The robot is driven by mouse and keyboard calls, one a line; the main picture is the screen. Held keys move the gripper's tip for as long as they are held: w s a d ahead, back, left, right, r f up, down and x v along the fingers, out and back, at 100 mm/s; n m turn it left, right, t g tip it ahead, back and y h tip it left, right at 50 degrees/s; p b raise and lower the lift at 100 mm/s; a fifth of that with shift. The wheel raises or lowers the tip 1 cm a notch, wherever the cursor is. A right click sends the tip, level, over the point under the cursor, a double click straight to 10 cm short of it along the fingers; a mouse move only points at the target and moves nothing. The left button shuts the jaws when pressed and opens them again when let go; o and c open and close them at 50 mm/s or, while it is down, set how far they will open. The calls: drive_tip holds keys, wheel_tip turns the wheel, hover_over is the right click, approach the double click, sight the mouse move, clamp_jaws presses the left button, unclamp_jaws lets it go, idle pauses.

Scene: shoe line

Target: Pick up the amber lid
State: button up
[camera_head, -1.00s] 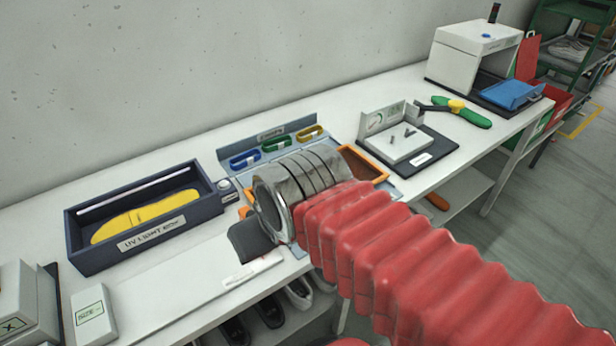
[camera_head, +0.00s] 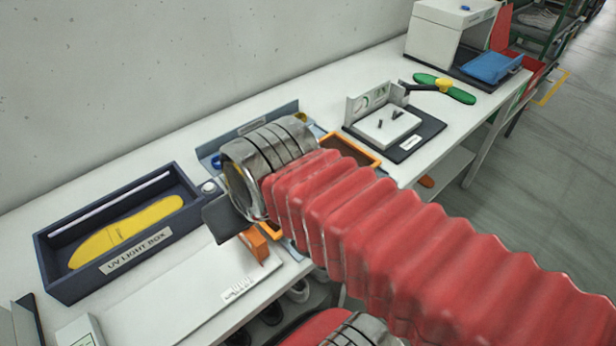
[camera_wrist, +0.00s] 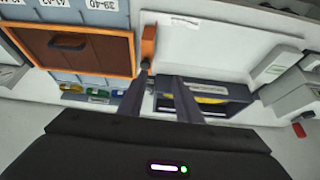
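The amber lid (camera_wrist: 95,50) shows in the wrist view at upper left as a brown, see-through-looking panel with an orange frame and a dark handle. In the head view the fingertips are mostly hidden behind my wrist.
An orange block (camera_head: 257,244) stands beside the lid. The UV light box (camera_head: 120,240) with a yellow insole (camera_head: 125,230) lies to the left. A grey fixture on a dark mat (camera_head: 395,128) stands to the right.

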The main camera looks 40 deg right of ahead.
drive_tip(key=w+d+f+m+g, duration=0.1)
drive_tip(key=w+d+m, duration=0.2)
drive_tip(key=d+m, duration=0.6)
drive_tip(key=w+d+m+g, duration=0.2)
drive_tip(key=d+m, duration=0.6)
drive_tip(key=d, duration=1.1)
drive_tip(key=shift+w+f+m, duration=0.35)
drive_tip(key=shift+w+m, duration=0.05)
drive_tip(key=shift+w, duration=0.8)
drive_tip(key=shift+x, duration=4.35)
drive_tip(key=shift+s, duration=0.15)
drive_tip(key=shift+x, duration=2.6)
drive_tip(key=shift+s, duration=0.1)
